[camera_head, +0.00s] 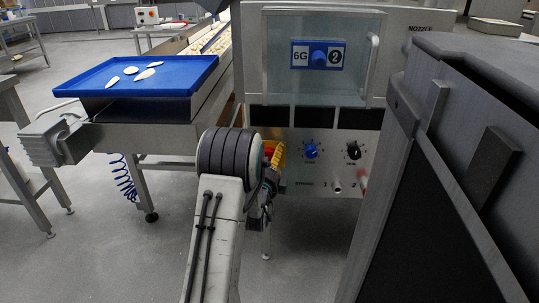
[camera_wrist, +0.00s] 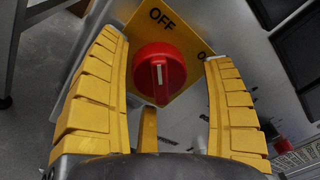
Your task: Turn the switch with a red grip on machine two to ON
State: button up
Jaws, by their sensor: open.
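The switch with a red grip (camera_wrist: 160,73) sits on a yellow plate (camera_wrist: 184,48) in the wrist view. The plate reads OFF above the grip; a second word at right is mostly hidden behind a finger. A white mark runs along the grip, roughly upright in the picture. My gripper (camera_wrist: 165,50) is open, with one yellow finger on each side of the grip and gaps between them. In the head view my gripper (camera_head: 273,168) is partly hidden behind my arm, at the lower left of machine two's panel (camera_head: 330,172). A blue sign (camera_head: 319,55) there shows 6G and 2.
The panel has a blue knob (camera_head: 311,151) and a black knob (camera_head: 353,150) to the right of my gripper. A large dark cabinet (camera_head: 440,200) fills the right. A blue tray (camera_head: 135,76) with pale pieces lies on the conveyor at left. Floor shows at lower left.

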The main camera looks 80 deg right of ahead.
dwell(0.3)
jog(key=c, duration=1.2)
